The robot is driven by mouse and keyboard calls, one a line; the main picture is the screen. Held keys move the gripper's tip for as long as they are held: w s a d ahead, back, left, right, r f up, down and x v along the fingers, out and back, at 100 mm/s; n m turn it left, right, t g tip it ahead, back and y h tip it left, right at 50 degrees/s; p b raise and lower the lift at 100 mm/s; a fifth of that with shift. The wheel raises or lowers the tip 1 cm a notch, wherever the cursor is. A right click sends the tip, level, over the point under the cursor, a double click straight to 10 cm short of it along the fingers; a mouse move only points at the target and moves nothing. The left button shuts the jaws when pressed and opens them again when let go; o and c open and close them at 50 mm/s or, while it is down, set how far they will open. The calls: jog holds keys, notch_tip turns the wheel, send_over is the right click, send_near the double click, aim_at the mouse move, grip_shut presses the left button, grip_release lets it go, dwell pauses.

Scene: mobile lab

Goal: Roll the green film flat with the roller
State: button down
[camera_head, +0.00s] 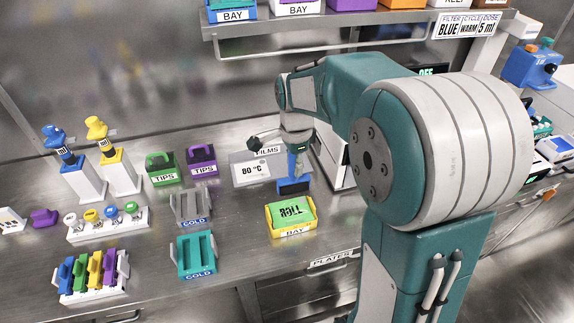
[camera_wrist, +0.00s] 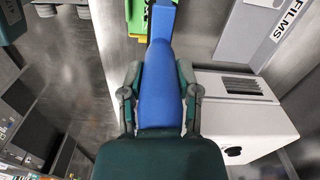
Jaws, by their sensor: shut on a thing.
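My gripper (camera_head: 297,147) is shut on the blue handle of the roller (camera_head: 293,186), which points down. The roller's wide blue end is just behind the yellow bay (camera_head: 291,234); I cannot tell whether it touches the bench. The green film (camera_head: 290,211), marked ROLL, lies on the yellow bay. In the wrist view the blue handle of the roller (camera_wrist: 160,95) is between the fingers of my gripper (camera_wrist: 160,82). The green film (camera_wrist: 137,20) shows partly at the top there, beside the handle.
The grey FILMS box (camera_head: 250,170) stands left of my gripper. Teal (camera_head: 196,255) and grey (camera_head: 190,207) COLD racks stand left of the yellow bay. Green (camera_head: 162,168) and purple (camera_head: 202,160) TIPS boxes are behind them. The bench in front of the yellow bay is clear.

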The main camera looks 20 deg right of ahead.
aim_at(290, 179)
jog(key=shift+d, duration=0.25)
jog(key=shift+a+f, duration=1.3)
jog(key=shift+a, duration=0.1)
jog(key=shift+d+f, duration=0.85)
jog(key=shift+f, duration=0.2)
jog(key=shift+d+f, duration=0.15)
jog(key=shift+f, duration=0.35)
jog(key=shift+a+f, duration=0.25)
jog(key=shift+a, duration=0.45)
jog(key=shift+d, duration=0.5)
jog(key=shift+a+f, duration=0.15)
jog(key=shift+a, duration=0.2)
jog(key=shift+d+f, duration=0.15)
jog(key=shift+f, duration=0.1)
